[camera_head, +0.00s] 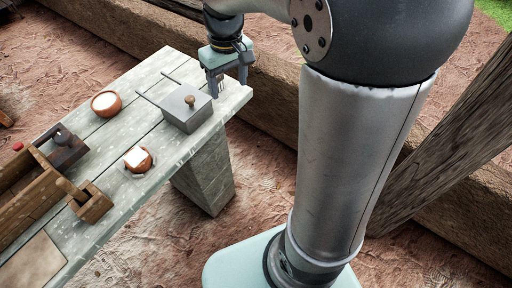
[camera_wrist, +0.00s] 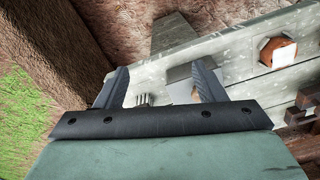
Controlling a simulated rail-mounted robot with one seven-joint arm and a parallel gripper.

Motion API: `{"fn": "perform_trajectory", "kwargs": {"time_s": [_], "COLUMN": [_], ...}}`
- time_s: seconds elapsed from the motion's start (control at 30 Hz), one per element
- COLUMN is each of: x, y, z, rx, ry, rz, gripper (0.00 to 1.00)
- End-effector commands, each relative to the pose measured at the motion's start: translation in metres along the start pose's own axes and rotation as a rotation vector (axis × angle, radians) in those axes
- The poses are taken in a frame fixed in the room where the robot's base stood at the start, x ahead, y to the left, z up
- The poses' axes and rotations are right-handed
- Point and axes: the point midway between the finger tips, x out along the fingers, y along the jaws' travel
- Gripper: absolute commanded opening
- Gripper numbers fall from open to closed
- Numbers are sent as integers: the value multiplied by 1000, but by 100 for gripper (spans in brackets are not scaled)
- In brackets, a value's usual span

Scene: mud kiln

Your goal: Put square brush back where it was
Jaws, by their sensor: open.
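My gripper (camera_head: 228,88) is open at the table's far right end, beside a grey square box with a knob (camera_head: 184,108). In the wrist view my gripper (camera_wrist: 161,68) has its fingers apart, with part of a grey flat surface and a small striped piece (camera_wrist: 143,99) showing between them; I cannot tell what the striped piece is. I cannot surely pick out the square brush. Two thin sticks (camera_head: 149,100) lie by the box, and a wooden block with a handle (camera_head: 88,202) sits at the table's near side.
The pale plank table (camera_head: 130,90) holds a clay bowl of white stuff (camera_head: 107,103) and a clay bowl with a white block (camera_head: 138,160), also in the wrist view (camera_wrist: 277,53). A long wooden tray (camera_head: 30,208) lies at left. A thick beam (camera_head: 170,45) runs behind.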

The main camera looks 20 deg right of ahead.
Motion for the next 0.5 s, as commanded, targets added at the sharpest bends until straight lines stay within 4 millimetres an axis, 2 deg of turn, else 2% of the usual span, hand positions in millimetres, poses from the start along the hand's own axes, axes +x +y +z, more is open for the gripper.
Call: {"fn": "perform_trajectory", "kwargs": {"time_s": [0.03,0.1,0.2,0.33,0.4,0.5], "x": [2,12,27,42,47,49], "y": [-11,-23,-35,-44,-46,-47], "z": [38,80,129,167,176,180], "rx": [37,90,151,199,211,217], "ry": [5,5,7,7,7,6], "rz": [1,3,8,14,16,17], "gripper": [63,63,63,63,63,63]}}
